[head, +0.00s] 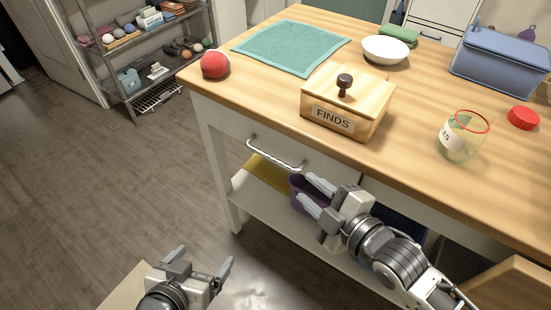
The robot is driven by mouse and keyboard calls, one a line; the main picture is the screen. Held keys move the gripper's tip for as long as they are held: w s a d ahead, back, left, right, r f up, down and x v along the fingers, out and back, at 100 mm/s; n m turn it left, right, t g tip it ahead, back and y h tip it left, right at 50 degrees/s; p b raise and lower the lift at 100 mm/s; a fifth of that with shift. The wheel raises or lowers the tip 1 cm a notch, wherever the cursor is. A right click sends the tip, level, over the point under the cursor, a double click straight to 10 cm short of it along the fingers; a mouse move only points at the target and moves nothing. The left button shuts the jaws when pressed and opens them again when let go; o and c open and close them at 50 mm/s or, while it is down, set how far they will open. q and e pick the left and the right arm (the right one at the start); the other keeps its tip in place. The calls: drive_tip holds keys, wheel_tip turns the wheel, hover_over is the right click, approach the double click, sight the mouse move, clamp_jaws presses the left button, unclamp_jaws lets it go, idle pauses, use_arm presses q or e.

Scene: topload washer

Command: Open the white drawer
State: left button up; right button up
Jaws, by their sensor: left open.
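The white drawer (232,130) is in the front of the wooden-topped island, just under the counter edge. It looks shut. Its curved metal handle (275,154) runs along the drawer front. My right gripper (304,187) has its two fingers apart and nothing visible between them. It is below and to the right of the handle in the picture, and its fingers do not touch the handle. My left gripper (204,258) is low at the bottom of the view, open and empty, well away from the drawer.
On the counter (250,85) are a red ball (215,64), a teal cloth (292,46), a wooden FINDS box (345,100), a white bowl (386,49) and a glass jar (462,137). A purple bin (298,189) stands on the lower shelf. The floor (110,190) at left is clear.

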sight(275, 162)
drive_tip(key=x, duration=1.2)
drive_tip(key=shift+w+f, duration=0.15)
drive_tip(key=shift+w, duration=0.1)
clamp_jaws()
